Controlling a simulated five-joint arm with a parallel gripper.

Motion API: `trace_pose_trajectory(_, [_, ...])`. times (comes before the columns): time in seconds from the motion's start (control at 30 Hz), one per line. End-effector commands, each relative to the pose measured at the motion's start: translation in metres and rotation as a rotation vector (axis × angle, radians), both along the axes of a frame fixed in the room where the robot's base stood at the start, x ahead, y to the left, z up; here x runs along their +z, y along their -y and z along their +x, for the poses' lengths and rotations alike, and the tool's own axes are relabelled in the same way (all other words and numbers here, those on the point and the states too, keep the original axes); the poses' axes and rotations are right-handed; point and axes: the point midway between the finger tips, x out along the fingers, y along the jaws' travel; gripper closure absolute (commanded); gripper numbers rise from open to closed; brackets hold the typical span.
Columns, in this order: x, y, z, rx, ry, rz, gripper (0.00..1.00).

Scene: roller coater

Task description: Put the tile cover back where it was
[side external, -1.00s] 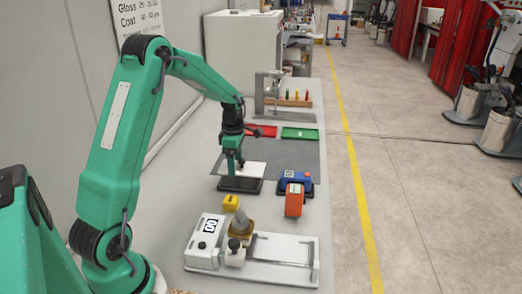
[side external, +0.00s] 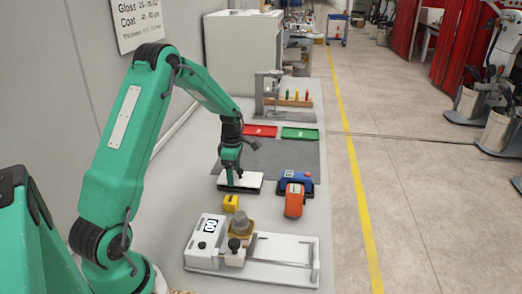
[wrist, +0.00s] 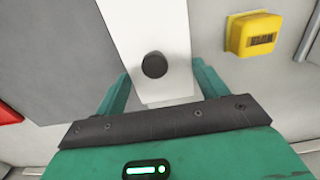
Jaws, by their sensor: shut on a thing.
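The tile cover (side external: 249,181) is a white plate, seen at or just above a black base (side external: 226,188) on the grey mat. In the wrist view the white cover (wrist: 148,22) shows a round black knob (wrist: 155,65). My gripper (side external: 231,184) points down at the cover's left part in the side view. Its two teal fingers (wrist: 161,90) lie along either side of the white plate in the wrist view, shut on it. Whether the cover touches the base cannot be told. The fingertips are partly hidden behind the plate.
A yellow block (side external: 231,203) stands in front of the base and shows in the wrist view (wrist: 253,36). A blue device (side external: 297,178) and an orange one (side external: 294,205) are to the right. A white coater (side external: 255,254) fills the front. Red (side external: 260,131) and green (side external: 300,134) trays lie behind.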

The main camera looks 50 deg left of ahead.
Motion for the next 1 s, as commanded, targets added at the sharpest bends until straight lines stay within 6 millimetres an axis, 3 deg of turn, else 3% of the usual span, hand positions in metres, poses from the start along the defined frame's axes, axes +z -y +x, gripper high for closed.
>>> trace_pose_trajectory(0.57, [-0.0087, -0.0001, 0.0003, 0.0, 0.001, 0.001, 0.51])
trace_pose_trajectory(0.6, [-0.0086, -0.0001, 0.0003, 0.0, 0.001, 0.001, 0.22])
trace_pose_trajectory(0.7, [-0.0086, -0.0001, 0.0002, 0.0, 0.001, 0.001, 0.06])
trace_pose_trajectory(1.0, [-0.008, -0.0001, 0.0003, 0.0, 0.001, 0.001, 0.06])
